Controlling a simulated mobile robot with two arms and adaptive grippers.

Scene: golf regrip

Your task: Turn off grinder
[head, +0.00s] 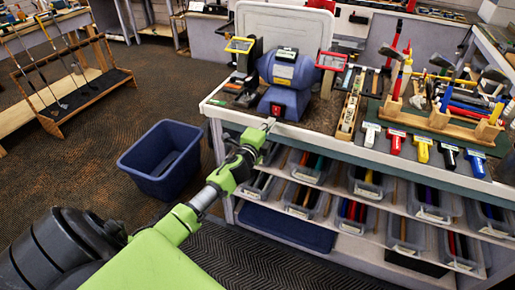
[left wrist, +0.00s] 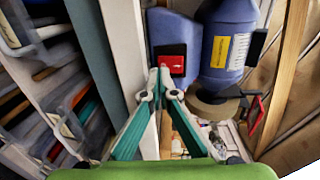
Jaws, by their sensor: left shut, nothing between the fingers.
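The bench grinder is a blue machine (head: 285,82) on the workbench, and its blue body also shows in the left wrist view (left wrist: 213,50). Its switch is a red rocker (left wrist: 171,65) in a black plate on the base, and it shows small in the head view (head: 277,110). My left gripper (head: 269,124) is shut and empty, with its fingertips at the front of the grinder base. In the left wrist view its fingertips (left wrist: 160,73) are right at the lower edge of the red switch. I cannot tell whether they touch it. My right gripper is not in view.
The workbench (head: 213,107) has a white front edge just below my left gripper. Clear bins (head: 308,166) of grips fill the shelves below. Golf clubs in a wooden holder (head: 440,122) stand at the right. A blue bin (head: 160,160) is on the floor left.

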